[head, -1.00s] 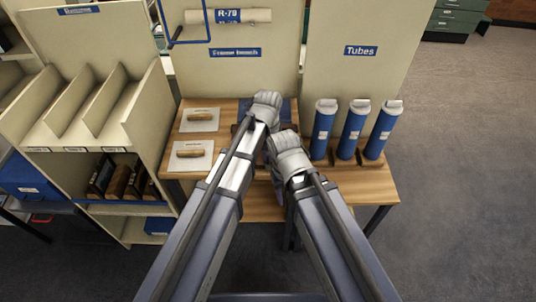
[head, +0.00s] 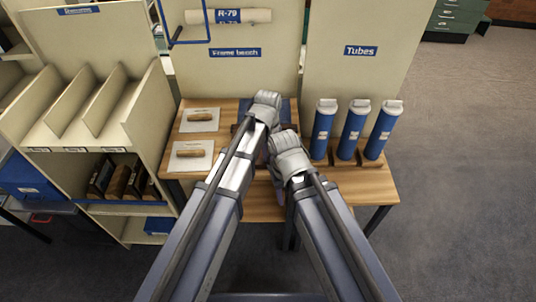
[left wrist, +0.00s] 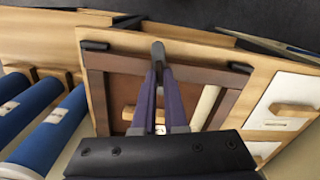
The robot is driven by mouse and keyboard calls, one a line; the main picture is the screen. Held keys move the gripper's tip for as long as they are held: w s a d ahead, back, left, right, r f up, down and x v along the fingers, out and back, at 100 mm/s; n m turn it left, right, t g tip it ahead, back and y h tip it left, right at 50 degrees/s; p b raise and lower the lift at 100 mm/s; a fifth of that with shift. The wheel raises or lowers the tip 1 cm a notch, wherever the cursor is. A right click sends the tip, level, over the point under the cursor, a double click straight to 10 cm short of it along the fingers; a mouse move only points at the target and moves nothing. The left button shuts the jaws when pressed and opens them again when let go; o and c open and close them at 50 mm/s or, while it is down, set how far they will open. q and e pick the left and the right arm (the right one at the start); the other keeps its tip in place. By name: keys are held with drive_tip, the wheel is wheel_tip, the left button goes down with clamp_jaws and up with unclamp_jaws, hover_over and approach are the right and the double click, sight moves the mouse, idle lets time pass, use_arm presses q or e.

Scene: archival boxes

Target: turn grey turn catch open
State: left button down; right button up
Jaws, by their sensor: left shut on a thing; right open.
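The grey turn catch (left wrist: 158,50) shows in the left wrist view at the upper edge of a brown wooden frame (left wrist: 97,95). My left gripper (left wrist: 158,68) is shut on the catch, its two purple fingers converging on it. In the head view my left gripper (head: 266,104) is over the bench, and its fingertips are hidden under my wrist. My right gripper (head: 281,178) is open, nearer the bench's front edge, with its tips mostly hidden. The frame is largely covered by my arms in the head view.
The wooden bench (head: 350,183) carries blue tubes (head: 354,130) in holders at right. White cards with wooden blocks (head: 193,154) lie at left. A divided shelf unit (head: 105,125) stands left of the bench. A tall panel backs the bench. Open floor lies to the right.

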use_arm(q)
drive_tip(key=n, duration=1.1)
drive_tip(key=shift+n, duration=2.1)
drive_tip(key=c, duration=1)
unclamp_jaws()
drive_tip(key=shift+o, duration=0.2)
drive_tip(key=shift+r, duration=0.1)
